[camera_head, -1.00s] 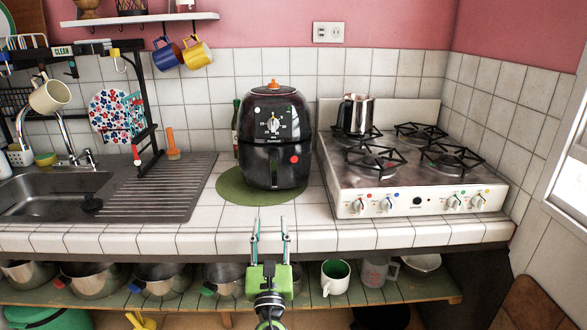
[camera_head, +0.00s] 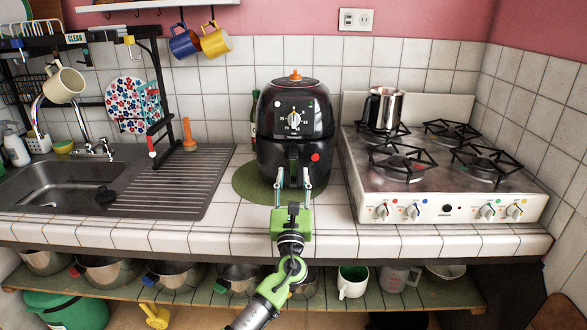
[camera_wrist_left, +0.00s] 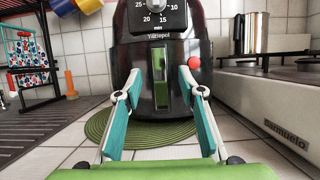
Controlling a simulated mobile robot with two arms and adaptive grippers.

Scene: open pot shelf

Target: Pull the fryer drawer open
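The black air fryer (camera_head: 292,115) stands upright on a green round mat (camera_head: 245,184), its drawer shut. The drawer's handle (camera_wrist_left: 162,88) is an upright grip with a green-tinted strip on the fryer's front; it shows in the middle of the left wrist view. My left gripper (camera_head: 293,172) is open and empty, in front of the fryer and pointing at it. In the left wrist view its two teal-and-white fingers (camera_wrist_left: 160,80) appear on either side of the handle, with a gap to each side. Whether the tips reach as deep as the handle is hard to tell. My right gripper is not in view.
The gas stove (camera_head: 440,200) with a metal jug (camera_head: 384,108) stands close on the right. The sink (camera_head: 65,185) and ribbed drainer (camera_head: 185,180) are on the left. Bare tiled counter (camera_head: 240,222) lies before the fryer. Pots fill the shelf below.

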